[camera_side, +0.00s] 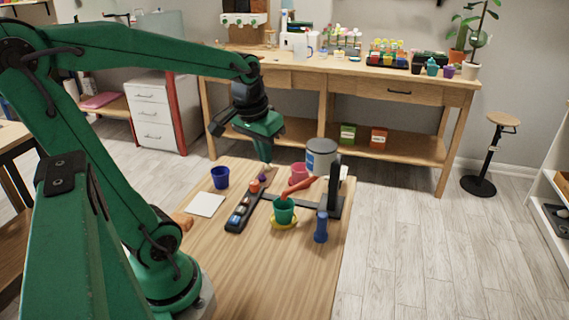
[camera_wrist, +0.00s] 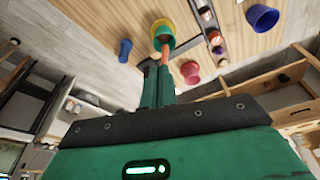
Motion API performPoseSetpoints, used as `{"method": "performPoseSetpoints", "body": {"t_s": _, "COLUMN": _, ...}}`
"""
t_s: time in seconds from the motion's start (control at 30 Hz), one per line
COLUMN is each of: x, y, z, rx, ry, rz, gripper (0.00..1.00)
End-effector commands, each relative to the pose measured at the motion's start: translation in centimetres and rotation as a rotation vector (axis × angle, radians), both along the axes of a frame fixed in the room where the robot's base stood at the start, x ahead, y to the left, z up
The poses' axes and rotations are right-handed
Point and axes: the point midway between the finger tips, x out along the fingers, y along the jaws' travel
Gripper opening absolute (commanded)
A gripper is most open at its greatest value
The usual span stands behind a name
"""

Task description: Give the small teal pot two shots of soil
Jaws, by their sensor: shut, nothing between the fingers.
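The small teal pot (camera_side: 284,209) stands upright on a yellow saucer (camera_side: 284,224), under the lower end of an orange-red chute (camera_side: 300,188). The chute slopes down from a grey and blue canister (camera_side: 321,158) on a black stand (camera_side: 335,195). The pot also shows in the wrist view (camera_wrist: 163,31); its inside is too small to judge. A black strip with several coloured buttons (camera_side: 236,222) lies left of the pot. My gripper (camera_side: 267,162) is shut and empty, pointing down over the strip's far end, apart from the pot. Its green fingers fill the middle of the wrist view (camera_wrist: 158,75).
A blue pot (camera_side: 220,177) and a white square (camera_side: 205,204) lie left of the strip. A pink pot (camera_side: 299,172) stands behind the chute. A blue bottle-like thing (camera_side: 321,228) stands right of the saucer. The near table top (camera_side: 285,275) is clear.

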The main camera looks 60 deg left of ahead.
Motion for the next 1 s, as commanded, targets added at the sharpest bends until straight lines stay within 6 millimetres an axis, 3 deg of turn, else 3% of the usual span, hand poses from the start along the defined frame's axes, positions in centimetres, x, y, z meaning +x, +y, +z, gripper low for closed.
{"method": "performPoseSetpoints", "body": {"t_s": 0.4, "x": 0.5, "y": 8.0, "z": -3.1, "rx": -0.075, "ry": 0.14, "rz": 0.251, "gripper": 0.0}}
{"method": "performPoseSetpoints", "body": {"t_s": 0.6, "x": 0.0, "y": 11.0, "z": -4.6, "rx": -0.11, "ry": 0.188, "rz": 0.343, "gripper": 0.0}}
{"method": "performPoseSetpoints", "body": {"t_s": 0.8, "x": -0.4, "y": 12.5, "z": -5.4, "rx": -0.128, "ry": 0.21, "rz": 0.387, "gripper": 0.0}}
{"method": "performPoseSetpoints", "body": {"t_s": 1.0, "x": -0.5, "y": 12.8, "z": -5.5, "rx": -0.13, "ry": 0.212, "rz": 0.394, "gripper": 0.0}}
